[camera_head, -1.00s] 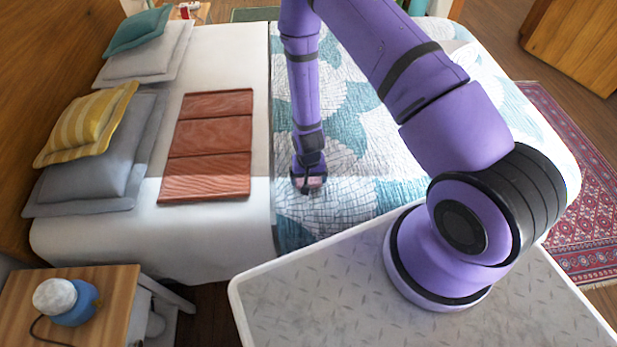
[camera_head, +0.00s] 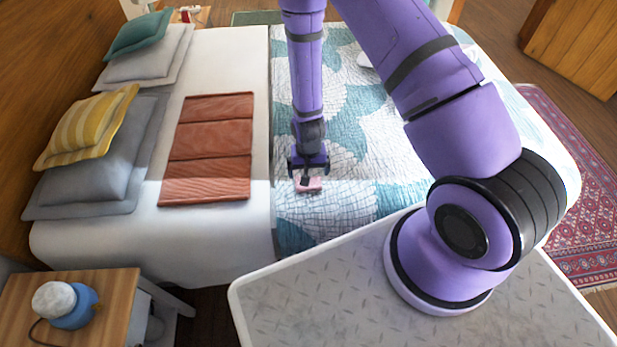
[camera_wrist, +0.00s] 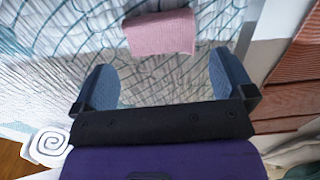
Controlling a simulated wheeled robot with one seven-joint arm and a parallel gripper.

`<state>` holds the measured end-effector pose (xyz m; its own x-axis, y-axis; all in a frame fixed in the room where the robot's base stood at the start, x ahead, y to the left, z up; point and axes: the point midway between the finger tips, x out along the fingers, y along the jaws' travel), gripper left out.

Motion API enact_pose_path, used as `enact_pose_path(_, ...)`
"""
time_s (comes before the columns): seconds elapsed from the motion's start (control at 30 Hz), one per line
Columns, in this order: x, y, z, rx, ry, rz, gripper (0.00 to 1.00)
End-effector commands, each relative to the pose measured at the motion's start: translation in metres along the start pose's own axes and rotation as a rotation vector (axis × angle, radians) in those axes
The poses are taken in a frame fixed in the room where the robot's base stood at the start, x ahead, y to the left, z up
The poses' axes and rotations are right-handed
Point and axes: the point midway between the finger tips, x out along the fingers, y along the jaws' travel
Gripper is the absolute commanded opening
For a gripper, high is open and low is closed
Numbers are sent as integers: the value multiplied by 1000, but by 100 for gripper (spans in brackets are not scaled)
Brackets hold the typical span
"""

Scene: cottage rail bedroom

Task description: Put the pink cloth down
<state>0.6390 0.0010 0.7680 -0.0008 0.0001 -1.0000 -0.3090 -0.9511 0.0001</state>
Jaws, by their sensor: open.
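The pink cloth (camera_head: 309,185) lies on the teal and white quilt (camera_head: 350,130) on the bed, close to the near edge. In the wrist view the cloth (camera_wrist: 161,33) is a small folded pink piece resting flat on the quilt, just beyond the fingertips. My gripper (camera_head: 308,170) is right beside the cloth, with its fingers (camera_wrist: 163,82) spread wide. Only bare quilt shows between the fingers, and they look clear of the cloth. Part of the cloth's edge is hidden by my gripper in the head view.
A red-brown folded blanket (camera_head: 210,140) lies on the white sheet left of the quilt. Pillows (camera_head: 90,140) line the headboard side. A wooden nightstand (camera_head: 110,300) with a blue and white lamp (camera_head: 66,304) stands at lower left. The quilt around the cloth is clear.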

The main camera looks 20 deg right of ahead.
Motion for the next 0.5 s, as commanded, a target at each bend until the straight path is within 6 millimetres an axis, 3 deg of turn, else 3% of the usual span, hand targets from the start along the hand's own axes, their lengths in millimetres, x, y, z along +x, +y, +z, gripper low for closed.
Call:
enact_pose_path(0.2,-35,0,-1,0,3,-1,100)
enact_pose_path(0.5,-60,0,0,0,1,0,100)
